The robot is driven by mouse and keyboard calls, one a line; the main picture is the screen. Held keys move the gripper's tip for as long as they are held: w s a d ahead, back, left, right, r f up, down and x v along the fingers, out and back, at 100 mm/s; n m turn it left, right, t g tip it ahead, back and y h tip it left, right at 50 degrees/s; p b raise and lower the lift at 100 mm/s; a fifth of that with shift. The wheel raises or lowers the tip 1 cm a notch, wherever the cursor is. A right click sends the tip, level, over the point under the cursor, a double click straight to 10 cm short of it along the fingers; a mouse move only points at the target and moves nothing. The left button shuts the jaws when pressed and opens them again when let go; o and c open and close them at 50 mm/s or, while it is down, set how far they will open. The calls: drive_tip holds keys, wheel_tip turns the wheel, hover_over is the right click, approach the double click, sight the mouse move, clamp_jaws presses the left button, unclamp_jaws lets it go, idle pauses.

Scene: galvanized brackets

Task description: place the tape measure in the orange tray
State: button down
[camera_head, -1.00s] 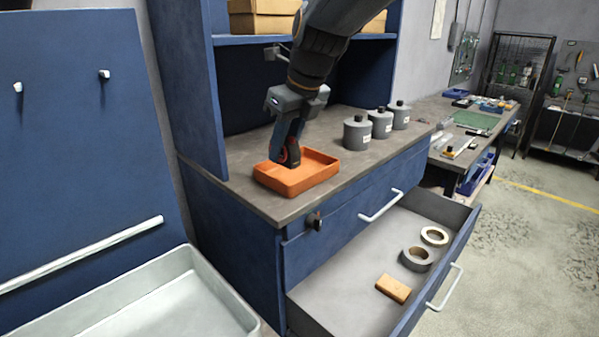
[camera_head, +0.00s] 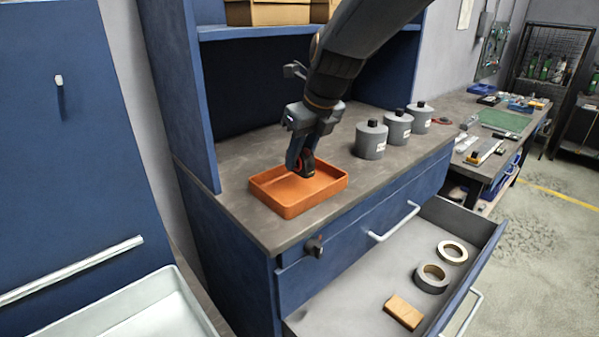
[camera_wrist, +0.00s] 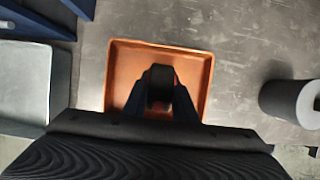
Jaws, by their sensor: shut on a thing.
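The orange tray (camera_head: 287,207) sits on the grey counter near its front left corner. My gripper (camera_head: 303,165) points down over the tray's far right part. It is shut on the tape measure (camera_head: 308,167), a dark round-sided body with a red part, mostly covered by the fingers. In the wrist view the tape measure (camera_wrist: 159,88) shows between my two fingers, over the inside of the tray (camera_wrist: 125,62). I cannot tell whether it touches the tray floor.
Several grey canisters (camera_head: 371,140) stand right of the tray. An open drawer (camera_head: 345,310) below holds tape rolls (camera_head: 432,278) and a tan block (camera_head: 404,312). A blue shelf wall (camera_head: 178,90) rises behind on the left. A pale sink-like basin (camera_head: 130,308) is at lower left.

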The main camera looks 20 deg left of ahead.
sight(299, 173)
drive_tip(key=shift+f+p, duration=0.45)
drive_tip(key=shift+f, duration=1.85)
drive_tip(key=c, duration=1.5)
unclamp_jaws()
drive_tip(key=shift+f, duration=0.1)
drive_tip(key=shift+o, duration=0.3)
drive_tip(key=b+v, duration=0.2)
drive_tip(key=v, duration=1)
drive_tip(key=shift+d, duration=0.1)
